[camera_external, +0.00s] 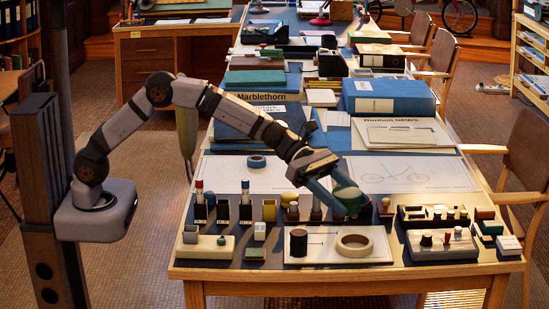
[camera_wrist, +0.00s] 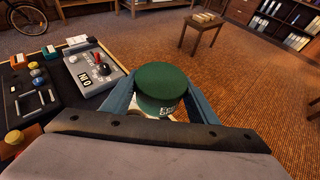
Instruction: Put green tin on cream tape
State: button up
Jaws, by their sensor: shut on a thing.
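The green tin (camera_wrist: 163,86), a short cylinder with a dark green top and white lettering on its side, is between my gripper's blue fingers (camera_wrist: 162,100) in the wrist view. My gripper (camera_external: 350,212) is shut on it. The cream tape is a wide ring lying flat on a white board near the table's front edge. In the wrist view a pale patch shows under the tin, mostly hidden.
A dark brown cylinder (camera_external: 298,242) stands left of the tape on the same board. A grey device with knobs (camera_external: 441,243) is to the right, also in the wrist view (camera_wrist: 95,70). Stamps and small holders (camera_external: 221,209) line the row behind.

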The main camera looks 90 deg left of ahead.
aim_at(343, 241)
jog(key=shift+a+r+p, duration=0.35)
jog(key=shift+a+p, duration=0.55)
jog(key=shift+p, duration=0.2)
jog(key=shift+a+f+p, duration=0.1)
jog(key=shift+a+p, duration=0.35)
jog(key=shift+a, duration=0.15)
jog(key=shift+f+b, duration=0.35)
jog(key=shift+f, duration=4.7)
jog(key=shift+f, duration=0.1)
jog(key=shift+f, duration=0.1)
jog(key=o, duration=1.3)
jog(key=shift+c, duration=0.2)
